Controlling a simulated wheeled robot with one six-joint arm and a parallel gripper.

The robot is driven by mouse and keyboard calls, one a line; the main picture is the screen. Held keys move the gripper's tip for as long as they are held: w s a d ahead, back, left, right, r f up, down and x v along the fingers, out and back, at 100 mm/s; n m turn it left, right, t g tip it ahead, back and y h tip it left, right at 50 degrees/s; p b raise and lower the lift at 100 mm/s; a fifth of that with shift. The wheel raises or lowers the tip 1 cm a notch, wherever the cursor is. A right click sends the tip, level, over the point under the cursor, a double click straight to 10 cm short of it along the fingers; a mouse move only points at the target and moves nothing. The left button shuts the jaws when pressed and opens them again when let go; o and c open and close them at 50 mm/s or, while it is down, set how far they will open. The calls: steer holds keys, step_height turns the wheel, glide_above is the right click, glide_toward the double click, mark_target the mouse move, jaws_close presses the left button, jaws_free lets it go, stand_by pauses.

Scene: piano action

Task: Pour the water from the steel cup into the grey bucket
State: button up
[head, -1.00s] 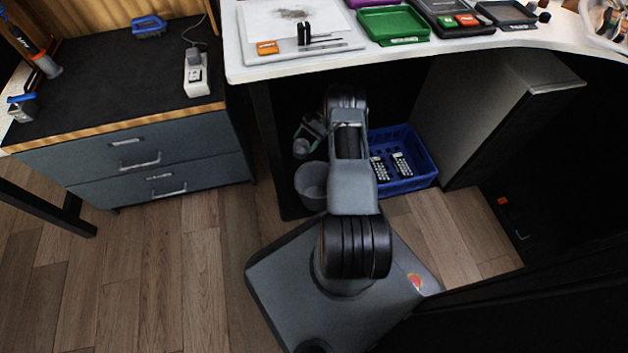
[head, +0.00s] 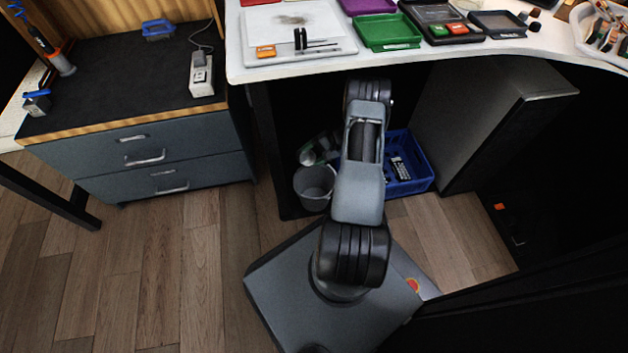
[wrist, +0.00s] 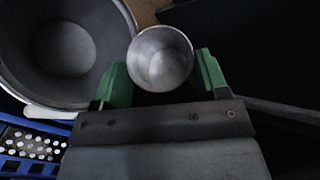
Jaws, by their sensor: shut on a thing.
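The steel cup (wrist: 160,58) is between the green fingers of my gripper (wrist: 162,76) in the wrist view. My gripper is shut on it, and its round mouth faces the wrist camera. I cannot tell how much water is inside. The grey bucket (wrist: 112,42) is at the upper left of the wrist view, beside the cup, with its open mouth and inside showing. In the head view the bucket (head: 315,188) stands on the floor under the white table.
A blue crate (head: 425,180) with black, white-dotted items stands right of the bucket; it also shows in the wrist view (wrist: 12,108). The white table (head: 400,58) is overhead. A grey drawer cabinet (head: 150,165) stands left. A grey panel (head: 480,120) is at the right.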

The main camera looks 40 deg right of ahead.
steer(key=shift+s+f, duration=0.1)
steer(key=shift+f, duration=0.1)
steer(key=shift+s+r+n+t, duration=0.15)
steer(key=shift+s+n+t, duration=0.3)
steer(key=shift+t, duration=0.35)
steer(key=shift+s+f+n+t, duration=0.15)
steer(key=shift+f+n+t, duration=0.35)
steer(key=shift+f, duration=0.2)
steer(key=shift+s+f+b, duration=0.15)
steer(key=shift+s+b, duration=0.1)
steer(key=shift+b, duration=0.05)
steer(key=shift+s+a+f+n+t, duration=0.15)
steer(key=shift+s+f+n+t, duration=0.2)
steer(key=shift+s+t, duration=0.15)
steer(key=shift+s+a+f+n+t+y, duration=0.1)
steer(key=shift+s+f+n+t+y, duration=0.15)
steer(key=shift+s+n+t, duration=0.3)
